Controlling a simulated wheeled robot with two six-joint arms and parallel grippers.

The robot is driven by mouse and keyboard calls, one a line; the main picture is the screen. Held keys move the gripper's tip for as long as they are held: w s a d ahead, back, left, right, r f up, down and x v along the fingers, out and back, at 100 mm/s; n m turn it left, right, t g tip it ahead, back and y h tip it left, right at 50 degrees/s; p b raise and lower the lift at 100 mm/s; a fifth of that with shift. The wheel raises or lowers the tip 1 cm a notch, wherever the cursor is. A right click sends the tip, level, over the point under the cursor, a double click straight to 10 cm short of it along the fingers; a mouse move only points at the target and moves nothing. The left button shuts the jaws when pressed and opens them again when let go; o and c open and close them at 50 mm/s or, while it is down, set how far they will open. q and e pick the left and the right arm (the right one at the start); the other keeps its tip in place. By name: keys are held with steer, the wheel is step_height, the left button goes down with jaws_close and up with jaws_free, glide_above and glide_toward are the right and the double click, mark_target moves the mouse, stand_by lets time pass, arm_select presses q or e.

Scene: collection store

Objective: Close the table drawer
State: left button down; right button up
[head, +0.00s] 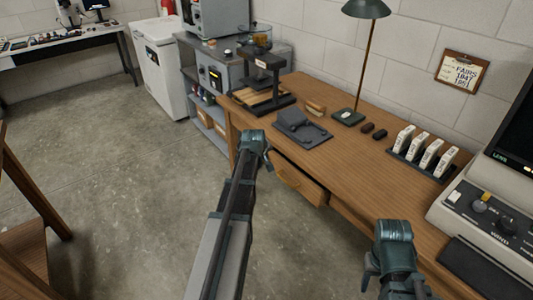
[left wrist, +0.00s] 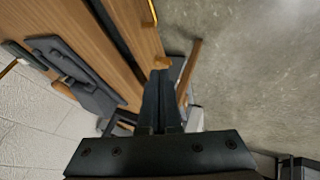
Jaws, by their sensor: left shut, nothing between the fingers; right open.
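The table drawer (head: 297,183) stands part way out from under the wooden table top (head: 340,150) in the head view. In the left wrist view the drawer front (left wrist: 138,28) shows with a dark gap between it and the table edge. My left gripper (left wrist: 160,76) is shut and empty, its fingertips close to the end of the drawer front; I cannot tell whether they touch. In the head view the left wrist (head: 252,145) is beside the drawer's left end and hides its fingers. My right gripper (head: 396,278) is open and empty at the lower right, apart from the drawer.
The table carries a grey device (head: 300,130), a green lamp (head: 348,117), a rack of white labelled pieces (head: 422,155) and a large console (head: 490,215). A grey shelf unit (head: 205,85) stands left of the table.

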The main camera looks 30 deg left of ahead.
mark_target(285, 181)
arm_select(q)
steer(key=c, duration=1.5)
jaws_free()
steer(key=shift+s+d+r, duration=0.1)
steer(key=shift+s+r, duration=0.1)
steer(key=shift+r, duration=0.05)
steer(key=shift+c, duration=0.2)
